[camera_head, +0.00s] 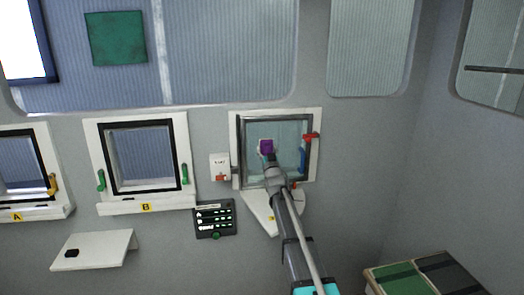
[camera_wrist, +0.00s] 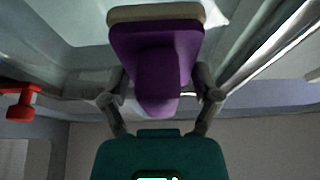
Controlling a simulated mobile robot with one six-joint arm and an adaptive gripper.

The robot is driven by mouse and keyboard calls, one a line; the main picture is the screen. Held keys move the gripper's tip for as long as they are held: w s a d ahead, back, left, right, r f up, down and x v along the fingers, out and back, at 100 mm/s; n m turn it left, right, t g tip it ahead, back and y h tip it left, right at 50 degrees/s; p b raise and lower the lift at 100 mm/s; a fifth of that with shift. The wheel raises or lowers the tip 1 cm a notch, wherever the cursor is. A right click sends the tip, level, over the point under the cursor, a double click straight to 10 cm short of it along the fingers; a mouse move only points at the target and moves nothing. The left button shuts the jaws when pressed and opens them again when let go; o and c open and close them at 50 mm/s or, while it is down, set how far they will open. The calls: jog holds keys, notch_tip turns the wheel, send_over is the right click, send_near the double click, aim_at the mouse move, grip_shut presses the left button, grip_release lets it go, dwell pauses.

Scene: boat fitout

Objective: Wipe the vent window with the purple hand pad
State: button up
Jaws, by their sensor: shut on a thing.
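The purple hand pad (camera_head: 266,146) is in my gripper, in front of the vent window (camera_head: 290,135) on the right of the wall. In the wrist view the pad (camera_wrist: 158,50) has a purple body and handle with a beige face turned away from me. My gripper (camera_wrist: 160,97) is shut on the handle, one finger on each side. The pad's face is at or very near the glass; I cannot tell if it touches. The window has a dark frame, a red handle (camera_head: 311,136) and a blue handle (camera_head: 302,160) on its right side. My arm hides part of the lower frame.
Window B (camera_head: 145,155) with green handles is to the left, and window A (camera_head: 22,175) beyond it. A white switch box (camera_head: 220,167) and a black panel (camera_head: 214,219) sit beside the vent window. A white shelf (camera_head: 93,249) juts out at lower left. Boxes (camera_head: 400,279) stand at lower right.

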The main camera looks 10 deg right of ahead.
aim_at(275, 143)
jog(key=shift+d, duration=0.15)
jog(key=shift+w+d, duration=0.1)
jog(key=shift+d, duration=1.75)
jog(key=shift+d, duration=0.15)
jog(key=shift+d, duration=1.9)
jog(key=shift+s, duration=0.25)
jog(key=shift+s, duration=2.85)
